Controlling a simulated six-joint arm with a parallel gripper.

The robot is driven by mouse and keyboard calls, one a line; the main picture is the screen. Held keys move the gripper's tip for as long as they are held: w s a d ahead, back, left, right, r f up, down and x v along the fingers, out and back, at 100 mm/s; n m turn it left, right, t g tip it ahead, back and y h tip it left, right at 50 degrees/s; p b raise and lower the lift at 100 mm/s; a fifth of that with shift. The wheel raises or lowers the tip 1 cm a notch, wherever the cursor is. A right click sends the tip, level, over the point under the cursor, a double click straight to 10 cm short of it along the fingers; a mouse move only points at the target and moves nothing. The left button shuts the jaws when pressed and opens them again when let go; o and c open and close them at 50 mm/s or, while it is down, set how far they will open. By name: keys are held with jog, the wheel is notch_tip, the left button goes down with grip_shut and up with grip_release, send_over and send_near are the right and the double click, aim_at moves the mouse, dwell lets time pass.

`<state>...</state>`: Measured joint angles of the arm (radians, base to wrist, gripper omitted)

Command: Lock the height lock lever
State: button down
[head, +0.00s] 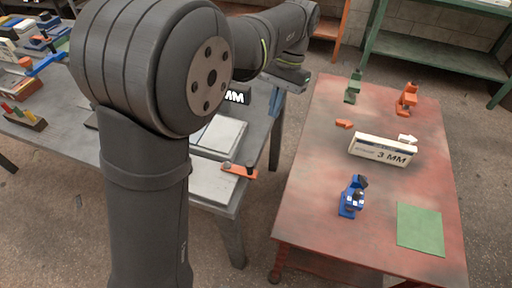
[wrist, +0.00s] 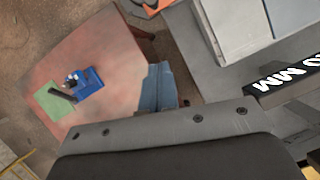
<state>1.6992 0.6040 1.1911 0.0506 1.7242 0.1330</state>
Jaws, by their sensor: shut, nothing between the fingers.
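An orange lever (head: 240,171) with dark knobs lies at the near right corner of the grey bench, beside the pale plates. In the wrist view an orange part (wrist: 158,5) with a knob shows at the top edge, cut off by the frame. I cannot tell for certain that this is the height lock lever. My gripper (head: 276,107) has blue fingers and hangs by the right edge of the grey bench, apart from the orange lever. In the wrist view my gripper (wrist: 158,88) is shut and empty. My arm hides much of the grey bench.
Pale plates (head: 212,180) and a black "MM" block (head: 237,96) are on the grey bench. A red table (head: 310,190) to the right holds a blue clamp-like device (head: 351,197), a white "3 MM" block (head: 383,152) and a green mat (head: 420,229). A floor gap separates them.

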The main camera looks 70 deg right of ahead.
jog(key=shift+f, duration=0.1)
jog(key=w+a+f, duration=0.2)
jog(key=a+f, duration=0.5)
jog(key=f, duration=0.2)
jog(key=shift+a, duration=0.3)
